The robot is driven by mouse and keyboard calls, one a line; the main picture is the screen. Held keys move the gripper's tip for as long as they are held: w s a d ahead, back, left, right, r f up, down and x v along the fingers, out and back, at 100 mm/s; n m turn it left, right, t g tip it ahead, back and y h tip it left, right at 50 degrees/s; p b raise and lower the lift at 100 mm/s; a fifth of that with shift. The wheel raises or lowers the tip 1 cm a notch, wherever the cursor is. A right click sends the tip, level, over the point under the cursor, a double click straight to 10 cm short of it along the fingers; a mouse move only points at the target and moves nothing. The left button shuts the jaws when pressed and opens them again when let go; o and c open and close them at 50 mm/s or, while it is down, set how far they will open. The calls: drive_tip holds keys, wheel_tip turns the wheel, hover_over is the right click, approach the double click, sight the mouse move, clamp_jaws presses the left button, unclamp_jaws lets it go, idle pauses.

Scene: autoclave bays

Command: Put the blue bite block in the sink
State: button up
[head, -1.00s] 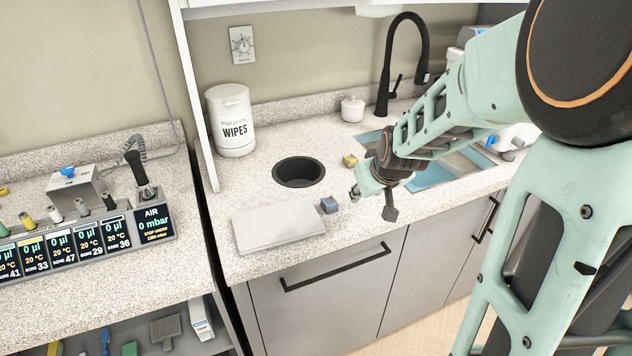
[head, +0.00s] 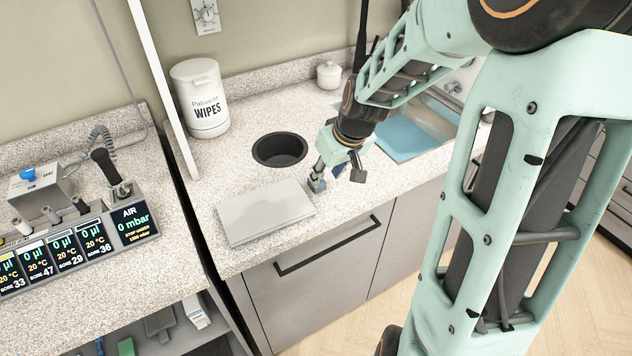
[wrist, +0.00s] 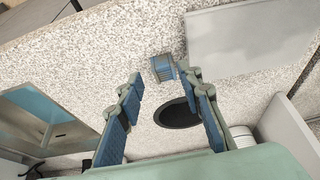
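The small blue bite block (head: 316,186) sits on the speckled counter, just right of the grey flat panel. In the wrist view the bite block (wrist: 162,67) lies just beyond the gap between the fingertips. My gripper (head: 321,172) is at the block in the head view and partly hides it. In the wrist view my gripper (wrist: 160,76) is open, its blue-padded fingers apart with nothing held. I cannot tell whether they touch the block. The sink (head: 402,138), with a blue basin, is to the right behind my wrist; it also shows at left in the wrist view (wrist: 42,112).
The grey flat panel (head: 265,211) lies left of the block. A round black opening (head: 279,150) is behind it. A wipes tub (head: 201,99) and a small white jar (head: 328,75) stand at the back. A tall white panel edge (head: 162,90) borders the counter's left.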

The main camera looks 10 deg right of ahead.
drive_tip(key=shift+w+a+x, duration=0.1)
drive_tip(key=shift+x, duration=1.25)
drive_tip(key=shift+w+a+x, duration=0.15)
drive_tip(key=shift+x, duration=1.15)
drive_tip(key=shift+r, duration=0.1)
drive_tip(key=shift+c, duration=0.5)
drive_tip(key=c, duration=0.8)
drive_tip(key=shift+o, duration=0.2)
drive_tip(key=shift+r, duration=0.1)
